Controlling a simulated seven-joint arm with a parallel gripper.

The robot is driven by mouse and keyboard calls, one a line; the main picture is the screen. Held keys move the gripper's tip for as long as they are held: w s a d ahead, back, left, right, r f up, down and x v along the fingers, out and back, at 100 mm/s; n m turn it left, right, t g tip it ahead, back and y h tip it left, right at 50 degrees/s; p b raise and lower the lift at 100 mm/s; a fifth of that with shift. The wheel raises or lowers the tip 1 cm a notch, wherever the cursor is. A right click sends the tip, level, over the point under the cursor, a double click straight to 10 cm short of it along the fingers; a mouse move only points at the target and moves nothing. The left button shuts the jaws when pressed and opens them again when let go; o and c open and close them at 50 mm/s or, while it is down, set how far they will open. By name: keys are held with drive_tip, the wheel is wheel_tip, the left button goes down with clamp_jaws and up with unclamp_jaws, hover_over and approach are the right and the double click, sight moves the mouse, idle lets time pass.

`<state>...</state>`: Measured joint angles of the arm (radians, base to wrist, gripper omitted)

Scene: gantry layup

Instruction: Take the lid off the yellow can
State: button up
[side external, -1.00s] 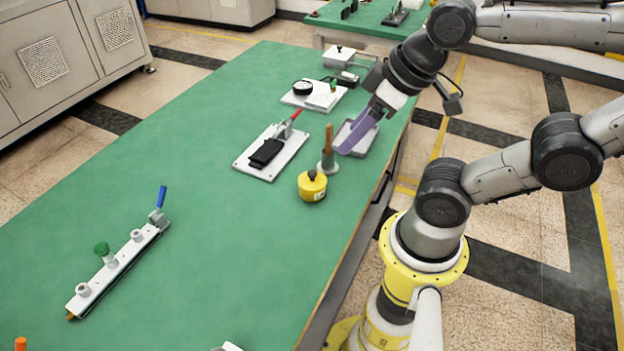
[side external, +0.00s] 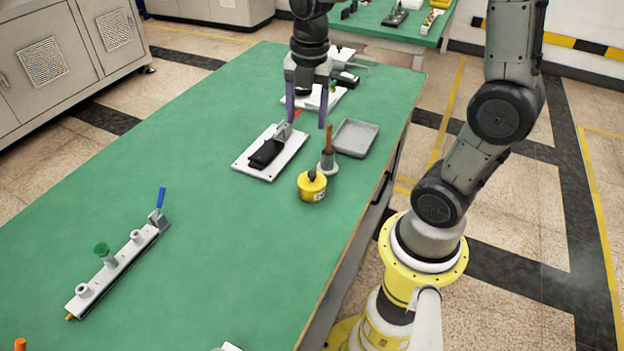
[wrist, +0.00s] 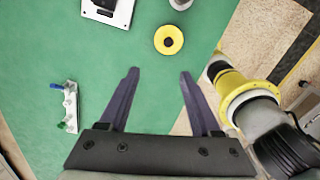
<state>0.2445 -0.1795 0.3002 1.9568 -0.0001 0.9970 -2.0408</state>
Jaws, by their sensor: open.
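The yellow can (side external: 311,189) stands upright on the green table near its right edge. Its lid, with a dark knob (side external: 311,176) on top, is on it. In the wrist view the can (wrist: 159,45) is seen from above, a yellow disc with the dark knob in the middle, ahead of the fingertips. My gripper (side external: 306,124) is open and empty, fingers pointing down, above the table and beyond the can. In the wrist view the purple fingers (wrist: 159,72) are spread wide with only green table between them.
A brown-handled tool in a pale holder (side external: 327,162) stands close behind the can. A white plate with a black block (side external: 268,153) lies to the left, and a grey tray (side external: 371,127) behind right. A long fixture (side external: 118,262) is at front left. Table between is clear.

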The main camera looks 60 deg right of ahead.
hover_over(312, 172)
drive_tip(key=shift+m+g, duration=0.3)
drive_tip(key=shift+g, duration=0.1)
drive_tip(key=f, duration=1)
drive_tip(key=shift+a, duration=0.25)
drive_tip(key=shift+d+f, duration=0.2)
drive_tip(key=shift+f, duration=2.75)
clamp_jaws()
